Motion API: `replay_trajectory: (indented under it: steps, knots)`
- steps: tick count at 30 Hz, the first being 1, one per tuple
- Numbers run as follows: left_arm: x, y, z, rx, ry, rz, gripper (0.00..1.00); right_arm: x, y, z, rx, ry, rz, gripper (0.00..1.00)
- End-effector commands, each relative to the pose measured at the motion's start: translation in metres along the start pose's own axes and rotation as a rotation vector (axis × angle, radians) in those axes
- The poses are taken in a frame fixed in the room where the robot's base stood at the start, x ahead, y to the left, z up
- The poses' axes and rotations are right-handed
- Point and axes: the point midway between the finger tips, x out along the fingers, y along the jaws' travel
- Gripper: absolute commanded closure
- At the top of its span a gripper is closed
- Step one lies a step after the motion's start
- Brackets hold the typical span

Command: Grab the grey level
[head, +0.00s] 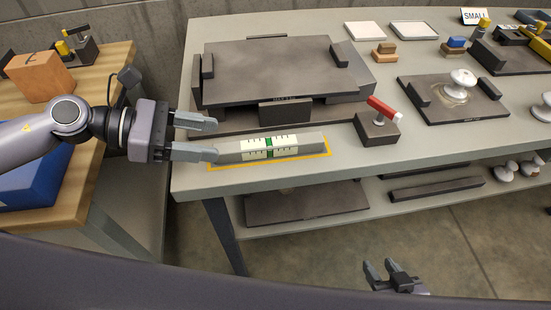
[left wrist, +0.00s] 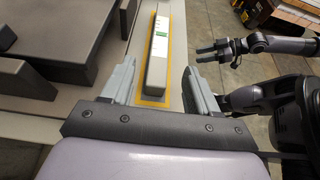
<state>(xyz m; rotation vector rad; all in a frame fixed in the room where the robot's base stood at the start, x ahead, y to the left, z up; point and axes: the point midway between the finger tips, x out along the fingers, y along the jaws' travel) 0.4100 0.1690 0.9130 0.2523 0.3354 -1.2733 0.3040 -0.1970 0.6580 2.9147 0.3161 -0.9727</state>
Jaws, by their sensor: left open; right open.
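The grey level (head: 268,147) lies flat on the table inside a yellow outline, with a white scale face and a green vial in its middle. In the left wrist view the level (left wrist: 158,62) points away from me, its near end just ahead of and between the finger tips. My left gripper (head: 206,138) is open and empty at the level's left end in the head view. It also shows in the left wrist view (left wrist: 158,78). My right gripper (head: 385,272) is open and empty, low in front of the table. It also appears in the left wrist view (left wrist: 210,53).
A dark fixture (head: 265,70) stands right behind the level. A block with a red-handled lever (head: 378,125) stands just right of it. The grey table (head: 350,155) has a free front strip. A wooden bench (head: 95,150) stands at left.

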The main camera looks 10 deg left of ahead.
Motion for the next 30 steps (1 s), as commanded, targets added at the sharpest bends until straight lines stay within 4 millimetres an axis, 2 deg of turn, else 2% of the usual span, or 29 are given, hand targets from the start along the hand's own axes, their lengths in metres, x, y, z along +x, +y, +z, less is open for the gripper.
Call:
replay_trajectory:
  steps: [2, 11, 21, 30]
  knots:
    - [0.003, 0.000, -0.006, 0.000, -0.001, 0.000, 0.40, 0.004, -0.003, 0.004, 0.004, 0.003, -0.005, 0.57]
    - [0.024, 0.000, -0.004, -0.001, -0.002, -0.001, 0.40, -0.002, -0.002, -0.004, 0.001, 0.008, -0.002, 0.57]
    - [0.065, 0.000, -0.008, 0.000, -0.002, -0.002, 0.40, -0.007, 0.005, -0.010, -0.007, 0.015, 0.014, 0.57]
    - [0.074, 0.000, -0.010, -0.001, 0.000, 0.000, 0.40, -0.006, 0.006, -0.004, -0.009, 0.001, 0.015, 0.57]
